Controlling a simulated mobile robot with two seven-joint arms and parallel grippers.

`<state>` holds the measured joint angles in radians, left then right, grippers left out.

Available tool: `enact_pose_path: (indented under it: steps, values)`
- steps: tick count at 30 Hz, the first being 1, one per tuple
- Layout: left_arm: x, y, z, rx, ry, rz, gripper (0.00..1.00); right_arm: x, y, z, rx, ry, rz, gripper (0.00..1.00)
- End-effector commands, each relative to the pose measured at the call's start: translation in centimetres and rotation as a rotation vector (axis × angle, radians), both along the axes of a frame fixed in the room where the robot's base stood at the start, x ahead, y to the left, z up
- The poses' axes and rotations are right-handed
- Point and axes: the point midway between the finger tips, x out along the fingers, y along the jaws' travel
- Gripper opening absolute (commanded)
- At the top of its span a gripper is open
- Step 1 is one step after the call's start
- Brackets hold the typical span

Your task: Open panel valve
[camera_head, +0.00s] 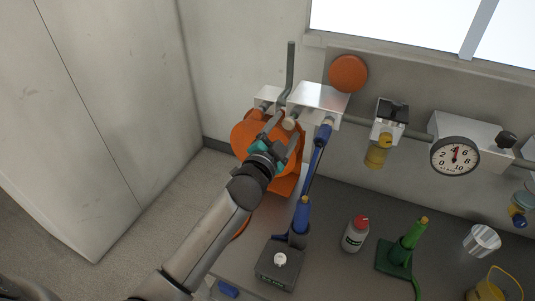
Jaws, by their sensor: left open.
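A wall panel carries a silver valve block (318,98) at top centre, with a grey upright rod (290,70) beside it. A small pale knob (289,124) sits under the block's left end. Which of these parts is the panel valve's handle I cannot tell for sure. My left gripper (281,131) is open, with its dark fingers spread just below the block and close to the pale knob. Whether it touches is unclear. My right gripper is not in view.
An orange reel (246,134) hangs behind my left gripper. A blue tool (317,150) hangs to its right. A gauge (455,156), a yellow-bowled regulator (377,152) and an orange disc (348,73) are on the panel. The bench holds a red-capped bottle (355,236) and a green tool (404,247).

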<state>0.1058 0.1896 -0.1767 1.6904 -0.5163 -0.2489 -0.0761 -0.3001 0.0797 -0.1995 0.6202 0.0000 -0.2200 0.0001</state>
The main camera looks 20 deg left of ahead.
Motion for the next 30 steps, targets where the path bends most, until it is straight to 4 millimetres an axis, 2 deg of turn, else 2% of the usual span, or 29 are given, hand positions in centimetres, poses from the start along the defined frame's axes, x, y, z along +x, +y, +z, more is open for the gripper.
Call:
enact_pose_path:
  steps: [9, 18, 24, 30]
  values:
    - [-5.7, 0.2, -0.2, 0.0, 0.004, 0.001, 0.71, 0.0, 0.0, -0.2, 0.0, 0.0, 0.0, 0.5]
    - [-10.3, 0.4, -0.2, -0.001, 0.003, 0.001, 0.71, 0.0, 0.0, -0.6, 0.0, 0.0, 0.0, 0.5]
    - [-11.8, 0.4, -0.1, 0.0, 0.001, 0.0, 0.71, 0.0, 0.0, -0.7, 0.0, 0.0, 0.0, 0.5]
    - [-12.2, 0.4, 0.0, 0.0, 0.001, 0.001, 0.71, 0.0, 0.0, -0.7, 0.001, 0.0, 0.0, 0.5]
